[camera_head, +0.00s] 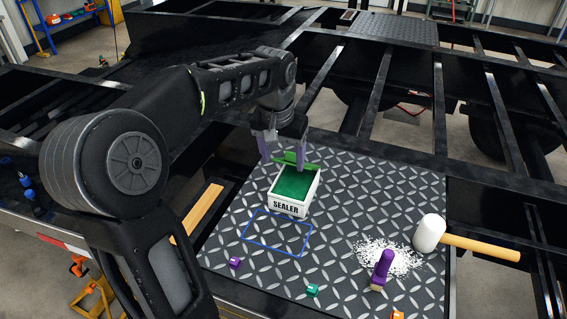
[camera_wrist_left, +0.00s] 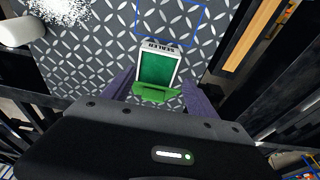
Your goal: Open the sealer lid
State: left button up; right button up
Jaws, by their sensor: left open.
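The sealer box (camera_head: 288,207) is white with "SEALER" on its front, and stands upright on the diamond-patterned plate (camera_head: 340,215). Its top shows a dark green surface. A brighter green lid flap (camera_head: 291,157) is at its far edge, tilted up from the box; it also shows in the left wrist view (camera_wrist_left: 157,93). My left gripper (camera_head: 284,159) is open at the far side of the box, its purple fingers on either side of the flap. I cannot tell whether they touch it. In the left wrist view the box (camera_wrist_left: 158,68) lies just beyond the fingertips. My right gripper is not in view.
A blue outlined rectangle (camera_head: 277,236) is in front of the box. A purple brush (camera_head: 382,265) rests on white grains (camera_head: 398,252), with a white-headed mallet (camera_head: 428,234) to the right. Small coloured blocks sit near the front. Black frame beams surround the plate.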

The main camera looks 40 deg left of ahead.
pick_arm(q)
jog(key=v, duration=0.5)
jog(key=shift+r, duration=0.15)
jog(key=shift+c, duration=0.2)
